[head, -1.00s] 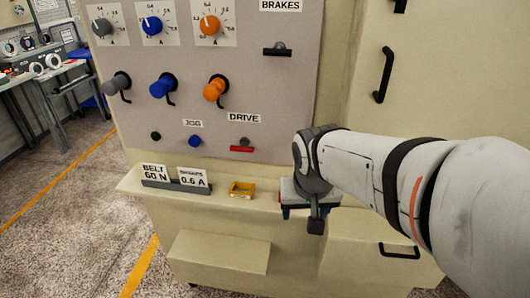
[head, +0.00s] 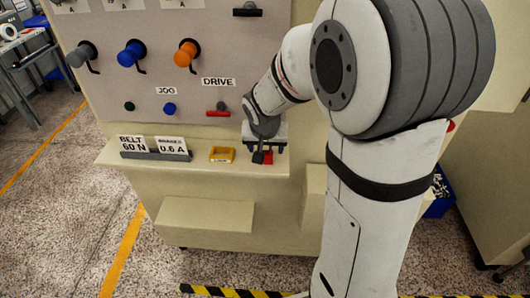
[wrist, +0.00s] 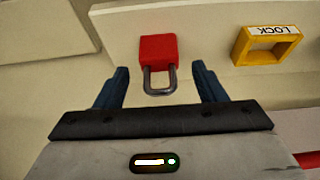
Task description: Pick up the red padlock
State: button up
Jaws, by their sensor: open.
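The red padlock (wrist: 158,52) lies on the cream ledge in the wrist view, its grey shackle pointing toward my gripper. My gripper (wrist: 160,88) is open, with one dark blue finger on each side of the shackle and the red body just beyond the fingertips. Nothing is between the fingers except the shackle's space; I cannot tell the exact height above it. In the head view the padlock (head: 267,158) shows as a small red patch at my gripper (head: 262,150), partly hidden by it.
A yellow holder labelled LOCK (wrist: 267,46) stands beside the padlock; it also shows in the head view (head: 222,155). Signs in a grey rack (head: 155,155) stand further left on the ledge (head: 210,172). The panel with a red DRIVE handle (head: 218,113) rises behind.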

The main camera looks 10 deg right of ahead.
jog(key=shift+w+f, duration=0.1)
jog(key=shift+f, duration=0.3)
jog(key=c, duration=1.1)
